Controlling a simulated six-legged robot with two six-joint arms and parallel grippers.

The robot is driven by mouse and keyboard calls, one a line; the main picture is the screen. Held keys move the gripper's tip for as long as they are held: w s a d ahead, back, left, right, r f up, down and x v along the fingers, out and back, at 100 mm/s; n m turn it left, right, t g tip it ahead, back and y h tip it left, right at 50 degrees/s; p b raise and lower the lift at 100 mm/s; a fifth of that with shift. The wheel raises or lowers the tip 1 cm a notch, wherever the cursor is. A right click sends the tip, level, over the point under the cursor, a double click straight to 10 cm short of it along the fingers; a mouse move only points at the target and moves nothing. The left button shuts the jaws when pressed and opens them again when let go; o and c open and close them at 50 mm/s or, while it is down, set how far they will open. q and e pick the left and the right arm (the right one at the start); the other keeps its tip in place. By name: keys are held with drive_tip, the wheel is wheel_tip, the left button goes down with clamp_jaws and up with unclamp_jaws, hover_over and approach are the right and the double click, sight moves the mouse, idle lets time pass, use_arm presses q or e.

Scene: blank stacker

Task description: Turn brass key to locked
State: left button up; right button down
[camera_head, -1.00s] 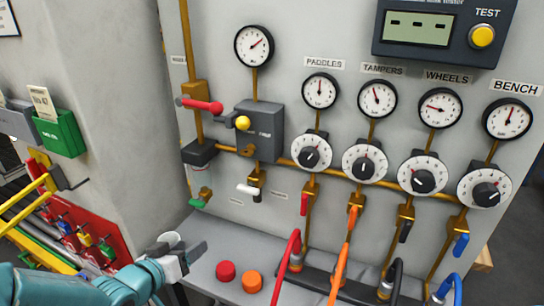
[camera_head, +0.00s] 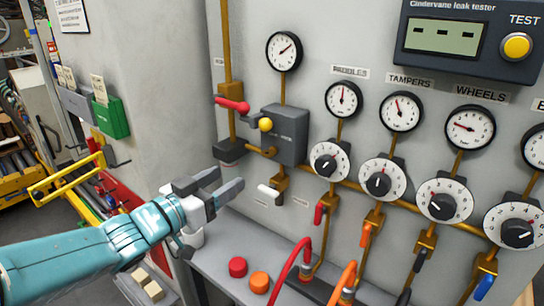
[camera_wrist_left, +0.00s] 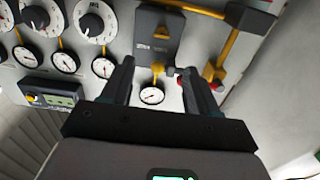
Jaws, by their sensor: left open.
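My left gripper (camera_head: 222,183) is open and empty in the head view, in front of the panel, below and left of the grey box (camera_head: 287,135). The box has a yellow knob (camera_head: 265,125) on its left side and a small brass fitting (camera_head: 270,152) low at its left corner. I cannot tell whether this fitting is the brass key, and no locked mark is readable. In the left wrist view the picture is upside down; the open fingers (camera_wrist_left: 157,78) point toward the grey box (camera_wrist_left: 160,35), with nothing between them. My right gripper is not in view.
A red-handled valve (camera_head: 233,105) on a brass pipe is left of the box. A white-handled valve (camera_head: 268,190) is below. Dials, gauges and hoses fill the panel's right.

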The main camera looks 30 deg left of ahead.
sight(264, 155)
use_arm(q)
drive_tip(key=w, duration=0.8)
drive_tip(key=w+p, duration=0.1)
drive_tip(key=w, duration=0.3)
drive_tip(key=shift+w+d, duration=0.25)
drive_tip(key=shift+w+d+f, duration=0.1)
drive_tip(key=shift+w+d, duration=0.05)
drive_tip(key=shift+w, duration=0.45)
